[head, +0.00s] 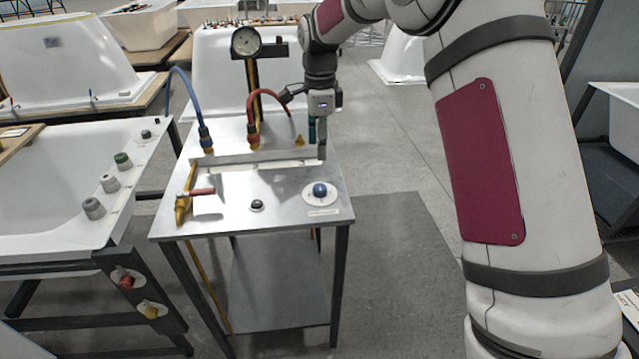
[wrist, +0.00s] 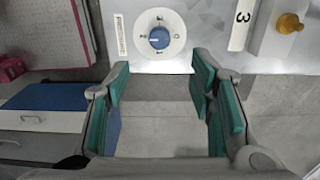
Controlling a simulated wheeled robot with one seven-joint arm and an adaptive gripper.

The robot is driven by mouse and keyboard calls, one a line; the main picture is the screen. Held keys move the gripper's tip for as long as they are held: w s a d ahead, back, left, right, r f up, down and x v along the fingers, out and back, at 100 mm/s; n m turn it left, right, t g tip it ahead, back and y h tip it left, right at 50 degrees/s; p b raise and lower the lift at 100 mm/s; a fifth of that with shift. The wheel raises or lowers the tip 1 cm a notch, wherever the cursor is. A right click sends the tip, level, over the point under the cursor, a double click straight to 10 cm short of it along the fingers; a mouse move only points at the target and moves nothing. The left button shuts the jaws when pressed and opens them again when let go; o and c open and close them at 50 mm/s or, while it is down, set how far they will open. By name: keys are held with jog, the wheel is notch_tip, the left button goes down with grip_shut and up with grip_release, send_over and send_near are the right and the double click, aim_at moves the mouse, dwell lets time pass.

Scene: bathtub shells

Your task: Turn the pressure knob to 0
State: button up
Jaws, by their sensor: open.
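The pressure knob (head: 320,190) is a blue round knob on a white dial plate at the right front of the steel table. In the wrist view the knob (wrist: 159,38) sits at top centre, with small markings around it on the plate. Its exact pointer setting is too small to tell. My gripper (head: 317,138) is above the table, behind the knob in the head view. In the wrist view my gripper (wrist: 162,82) is open, its teal-padded fingers wide apart and empty. The knob lies beyond the fingertips, apart from them.
On the steel table (head: 270,215) are a yellow valve with a red handle (head: 184,207), a small black button (head: 257,205), and blue (head: 183,85) and red hoses (head: 268,93). A round gauge (head: 246,41) stands behind.

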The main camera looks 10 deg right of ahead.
aim_at(320, 187)
notch_tip(320, 187, down, 13)
jog(key=shift+p, duration=0.45)
jog(key=shift+c, duration=0.3)
jog(key=c, duration=1.1)
